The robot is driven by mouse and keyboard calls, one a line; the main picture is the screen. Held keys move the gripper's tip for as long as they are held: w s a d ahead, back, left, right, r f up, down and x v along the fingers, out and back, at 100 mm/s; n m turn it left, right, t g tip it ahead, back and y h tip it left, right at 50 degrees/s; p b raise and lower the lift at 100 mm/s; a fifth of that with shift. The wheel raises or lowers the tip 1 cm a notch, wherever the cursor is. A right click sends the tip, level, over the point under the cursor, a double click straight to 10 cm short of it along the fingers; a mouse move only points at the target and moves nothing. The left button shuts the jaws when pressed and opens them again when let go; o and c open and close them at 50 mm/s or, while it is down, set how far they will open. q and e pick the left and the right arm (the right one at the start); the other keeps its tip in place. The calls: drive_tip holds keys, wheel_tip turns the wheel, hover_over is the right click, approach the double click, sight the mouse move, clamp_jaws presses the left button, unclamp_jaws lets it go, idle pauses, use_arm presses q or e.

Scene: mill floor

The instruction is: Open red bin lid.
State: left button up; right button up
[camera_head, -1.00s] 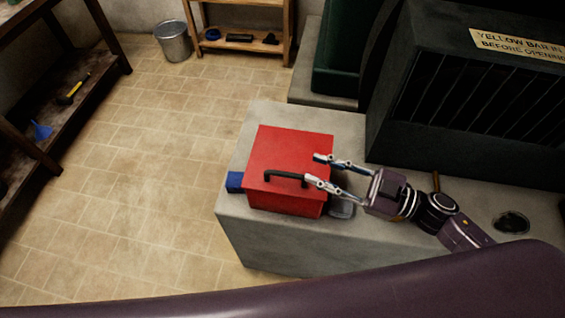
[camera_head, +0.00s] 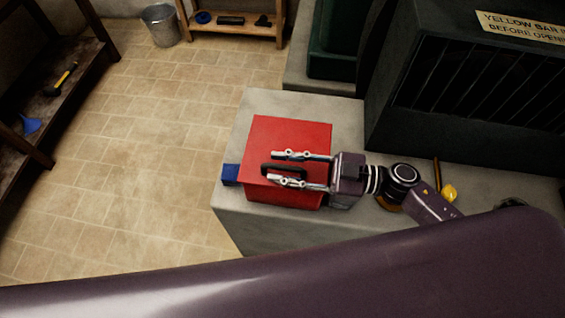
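The red bin (camera_head: 283,192) stands on the grey concrete block. Its red lid (camera_head: 290,132) is down, with a black handle (camera_head: 265,170) near the front edge. My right gripper (camera_head: 276,167) comes in from the right over the lid. Its two fingers are spread apart, one on the far side of the handle and one on the near side. I cannot tell whether they touch the handle. The fingers hide part of the handle. My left gripper is not in view.
A blue object (camera_head: 230,174) sits against the bin's left side. A dark barred machine (camera_head: 480,95) with a yellow sign stands at the right. A metal bucket (camera_head: 161,26), a low wooden shelf (camera_head: 235,32) and a dark shelf (camera_head: 60,101) stand beyond the open tiled floor.

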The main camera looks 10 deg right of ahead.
drive_tip(key=shift+c, duration=0.3)
clamp_jaws()
drive_tip(key=shift+r, duration=0.1)
